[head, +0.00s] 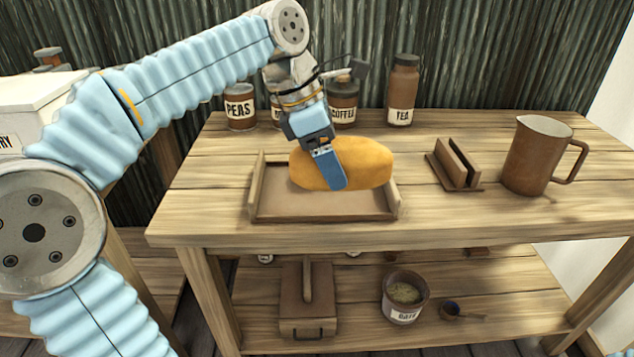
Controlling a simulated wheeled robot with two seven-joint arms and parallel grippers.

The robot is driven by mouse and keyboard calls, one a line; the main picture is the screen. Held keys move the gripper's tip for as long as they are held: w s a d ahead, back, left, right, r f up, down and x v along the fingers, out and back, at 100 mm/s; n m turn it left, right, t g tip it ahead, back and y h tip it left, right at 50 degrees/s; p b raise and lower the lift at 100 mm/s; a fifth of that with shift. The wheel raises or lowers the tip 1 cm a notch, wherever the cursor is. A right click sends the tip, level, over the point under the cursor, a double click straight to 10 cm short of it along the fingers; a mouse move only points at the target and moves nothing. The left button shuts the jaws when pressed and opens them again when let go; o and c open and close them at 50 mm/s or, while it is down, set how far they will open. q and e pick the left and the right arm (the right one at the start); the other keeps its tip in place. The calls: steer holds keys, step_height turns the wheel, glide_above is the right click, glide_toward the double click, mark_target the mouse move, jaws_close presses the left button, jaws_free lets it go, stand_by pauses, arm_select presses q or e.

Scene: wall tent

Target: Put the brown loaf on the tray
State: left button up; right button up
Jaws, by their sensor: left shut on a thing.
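The brown loaf (368,163) is an oblong golden-brown bread in the head view, over the back right part of the tray. The tray (290,207) is a shallow wooden one with raised ends, on the table top. My left gripper (336,181) reaches down from above and is shut on the loaf, with a blue finger across its front side. The far finger is hidden behind the loaf. I cannot tell whether the loaf's underside touches the tray. My right gripper is not in view.
A brown jug (530,158) and a wooden napkin holder (456,165) stand right of the tray. Behind are the peas tin (240,108), coffee tin (343,103) and tea bottle (402,90). The lower shelf holds a lidded box (308,310) and a labelled tub (404,300).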

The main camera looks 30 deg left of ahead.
arm_select(q)
glide_above(322, 203)
steer(key=s, duration=0.1)
step_height(322, 203, down, 5)
steer(key=shift+s+a+f, duration=0.1)
steer(key=f, duration=0.2)
steer(key=a+f+b, duration=0.1)
steer(key=shift+w+f, duration=0.35)
steer(key=shift+f, duration=0.35)
steer(key=shift+f, duration=0.2)
steer(key=shift+s+f, duration=0.15)
steer(key=shift+f, duration=0.35)
steer(key=o, duration=1.2)
steer(key=shift+f+b, duration=0.2)
steer(key=shift+b, duration=0.1)
steer(key=shift+o, duration=0.2)
steer(key=shift+r, duration=0.4)
steer(key=p+v, duration=0.2)
steer(key=v, duration=1.1)
steer(key=shift+w+d+p, duration=0.25)
steer(key=shift+p, duration=0.1)
